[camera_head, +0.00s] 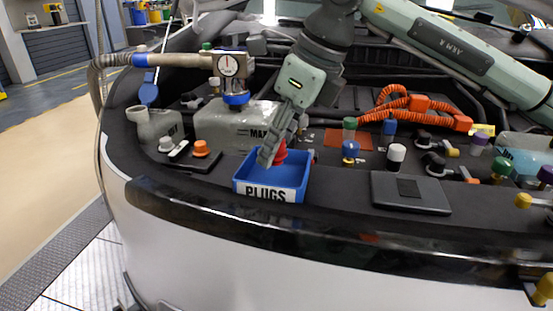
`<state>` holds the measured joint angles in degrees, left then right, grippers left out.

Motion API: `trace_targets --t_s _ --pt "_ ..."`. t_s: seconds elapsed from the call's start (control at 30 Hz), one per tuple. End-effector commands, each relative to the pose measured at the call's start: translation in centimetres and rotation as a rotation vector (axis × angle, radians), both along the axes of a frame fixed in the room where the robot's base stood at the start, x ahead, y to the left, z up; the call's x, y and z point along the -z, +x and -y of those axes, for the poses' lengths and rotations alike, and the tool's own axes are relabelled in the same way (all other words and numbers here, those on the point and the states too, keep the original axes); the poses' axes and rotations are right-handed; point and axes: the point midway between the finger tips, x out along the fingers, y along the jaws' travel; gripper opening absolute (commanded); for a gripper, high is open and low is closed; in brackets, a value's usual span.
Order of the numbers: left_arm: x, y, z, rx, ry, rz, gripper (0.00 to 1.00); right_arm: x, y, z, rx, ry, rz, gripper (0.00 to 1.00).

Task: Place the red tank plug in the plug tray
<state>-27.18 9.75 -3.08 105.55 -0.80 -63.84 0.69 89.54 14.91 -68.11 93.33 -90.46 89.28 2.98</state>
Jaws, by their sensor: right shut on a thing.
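The blue plug tray (270,192), labelled PLUGS, sits at the front edge of the engine bay, near the middle of the view. My right gripper (273,153) reaches down from above, over the tray. It is shut on the red tank plug (279,155), which shows beside the fingers, over or inside the tray's back part. The gripper fingers hide part of the plug, and I cannot tell whether it touches the tray floor. My left gripper is not in view.
Left of the tray are an orange cap (201,149) and a translucent tank (222,124) with a pressure gauge (229,65) on a hose. Right are a blue cap (350,149), a white-topped cap (396,153) and a dark flat box (411,193). Orange conduit (392,105) lies behind.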

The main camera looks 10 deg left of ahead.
Motion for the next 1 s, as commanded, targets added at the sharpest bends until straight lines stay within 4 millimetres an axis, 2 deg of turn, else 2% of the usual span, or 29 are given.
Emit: trace_targets --t_s 0.23,0.6,0.63,0.77,1.0 --pt "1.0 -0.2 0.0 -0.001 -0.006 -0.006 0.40 3.3 -0.1 0.1 0.001 -0.002 -0.002 0.13" --pt "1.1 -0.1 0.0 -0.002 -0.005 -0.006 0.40 3.7 -0.1 0.1 0.001 0.000 0.000 0.13" --pt "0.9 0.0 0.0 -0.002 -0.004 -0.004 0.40 3.6 -0.1 0.1 0.001 0.000 0.000 0.34" --pt "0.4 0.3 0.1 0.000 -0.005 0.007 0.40 3.6 -0.1 0.1 0.001 0.000 0.000 0.50" --pt "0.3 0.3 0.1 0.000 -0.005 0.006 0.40 3.6 -0.1 0.1 0.001 0.000 0.000 0.52"
